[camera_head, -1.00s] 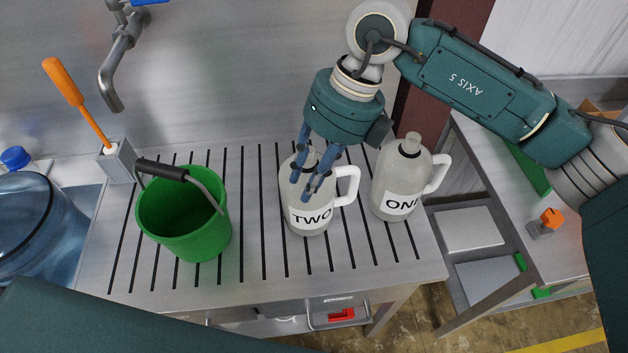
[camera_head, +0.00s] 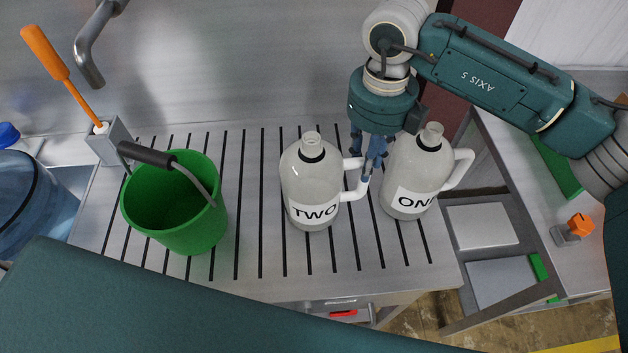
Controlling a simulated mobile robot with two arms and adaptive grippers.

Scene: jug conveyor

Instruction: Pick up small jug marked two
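The small jug marked TWO (camera_head: 308,180) is a translucent whitish jug with a dark neck ring and a white handle (camera_head: 357,183) on its right. It stands upright on the slatted drainboard, in the middle of the head view. My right gripper (camera_head: 367,168) comes down from above at that handle, in the gap between the two jugs. Its blue fingers overlap the handle in the picture. I cannot tell whether they grip it, as they partly hide one another. My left gripper is out of view.
A similar jug marked ONE (camera_head: 415,170) stands upright just right of the gripper, very near it. A green bucket (camera_head: 175,210) stands left on the drainboard (camera_head: 255,255). An orange-handled brush (camera_head: 62,75) stands in a grey holder; a faucet (camera_head: 92,50) hangs at upper left.

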